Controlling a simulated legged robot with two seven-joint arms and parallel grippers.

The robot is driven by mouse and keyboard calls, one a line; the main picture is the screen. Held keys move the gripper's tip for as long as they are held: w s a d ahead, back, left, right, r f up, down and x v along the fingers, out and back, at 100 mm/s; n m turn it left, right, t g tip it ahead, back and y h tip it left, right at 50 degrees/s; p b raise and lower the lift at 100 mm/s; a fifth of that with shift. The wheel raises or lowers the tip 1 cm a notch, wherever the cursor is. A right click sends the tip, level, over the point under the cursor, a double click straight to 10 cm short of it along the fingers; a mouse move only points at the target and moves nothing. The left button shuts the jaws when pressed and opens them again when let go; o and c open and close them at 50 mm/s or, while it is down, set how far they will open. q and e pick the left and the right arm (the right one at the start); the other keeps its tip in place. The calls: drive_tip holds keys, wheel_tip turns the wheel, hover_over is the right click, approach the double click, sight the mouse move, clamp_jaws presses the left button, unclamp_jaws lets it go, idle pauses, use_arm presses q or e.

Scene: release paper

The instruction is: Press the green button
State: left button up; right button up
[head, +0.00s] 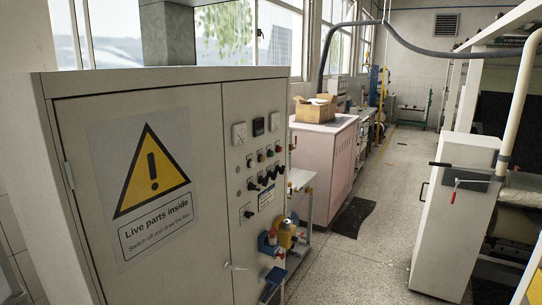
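A grey electrical cabinet (235,110) stands at the left and centre, with a control panel on its right-hand front section. A row of small push buttons (269,154) sits under the gauges, with several black knobs (266,179) below it. The buttons are small at this distance, and I cannot tell for certain which one is green. Neither of my grippers is in view, and nothing is seen touching the panel.
A yellow warning sign (152,176) is on the cabinet door. A blue and yellow device (286,234) stands beside the cabinet. A pinkish cabinet (325,160) with a cardboard box (315,109) is behind. A white unit (455,215) stands right; the floor aisle (375,235) between is mostly clear.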

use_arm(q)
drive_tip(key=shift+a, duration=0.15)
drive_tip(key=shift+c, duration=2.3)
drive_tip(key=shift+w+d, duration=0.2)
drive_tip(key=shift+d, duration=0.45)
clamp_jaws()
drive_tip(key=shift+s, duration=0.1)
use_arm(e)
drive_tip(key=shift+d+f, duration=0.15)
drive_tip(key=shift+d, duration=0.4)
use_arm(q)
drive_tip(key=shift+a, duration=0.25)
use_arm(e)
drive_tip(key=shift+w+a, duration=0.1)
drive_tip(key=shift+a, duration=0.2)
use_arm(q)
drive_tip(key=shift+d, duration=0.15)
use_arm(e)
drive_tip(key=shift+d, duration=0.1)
